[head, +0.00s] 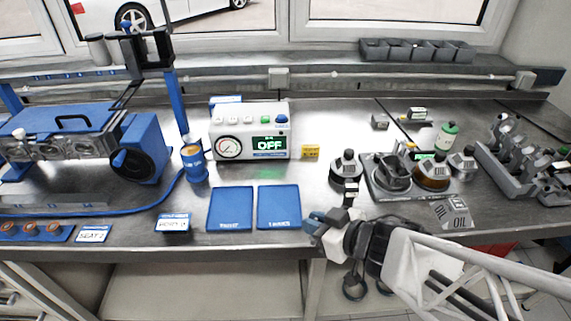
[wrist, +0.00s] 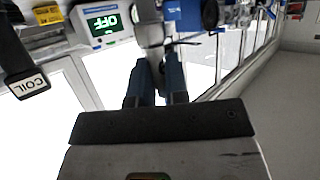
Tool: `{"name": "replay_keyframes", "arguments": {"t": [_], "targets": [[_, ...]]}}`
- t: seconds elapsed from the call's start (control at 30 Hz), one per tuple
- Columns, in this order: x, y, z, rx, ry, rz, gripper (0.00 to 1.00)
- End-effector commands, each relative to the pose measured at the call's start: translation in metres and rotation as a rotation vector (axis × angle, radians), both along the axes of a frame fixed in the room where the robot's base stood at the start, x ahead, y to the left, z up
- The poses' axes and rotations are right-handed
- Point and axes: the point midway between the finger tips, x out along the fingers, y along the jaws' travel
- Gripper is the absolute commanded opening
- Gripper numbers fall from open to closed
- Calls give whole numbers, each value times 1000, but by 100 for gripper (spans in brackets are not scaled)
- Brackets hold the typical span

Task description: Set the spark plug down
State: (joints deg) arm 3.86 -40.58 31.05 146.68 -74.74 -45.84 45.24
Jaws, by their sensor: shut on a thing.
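My gripper (head: 316,221) is at the table's front edge in the head view, just right of two blue pads. Its blue fingers (wrist: 156,85) show in the wrist view, shut on a pale grey, slender thing (wrist: 150,34) that I take for the spark plug. In the head view I cannot make out the plug at the fingertips. The left blue pad (head: 230,208) and the right blue pad (head: 279,207) look bare; their small labels are hard to read.
A tester (head: 275,118) with a gauge and a display reading OFF stands behind the pads. A blue cup (head: 194,163) is left of it. A dark coil block (wrist: 25,84) is near the gripper. A grey tray of parts (head: 380,190) is to the right.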

Motion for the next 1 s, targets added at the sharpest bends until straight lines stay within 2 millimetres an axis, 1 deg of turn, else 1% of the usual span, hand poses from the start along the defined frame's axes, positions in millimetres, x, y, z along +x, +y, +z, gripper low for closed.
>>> {"name": "replay_keyframes", "arguments": {"t": [0.47, 1.0], "targets": [[3, 1, 0, 0, 1, 2, 0], [27, 7, -3, 0, 1, 2, 0]]}}
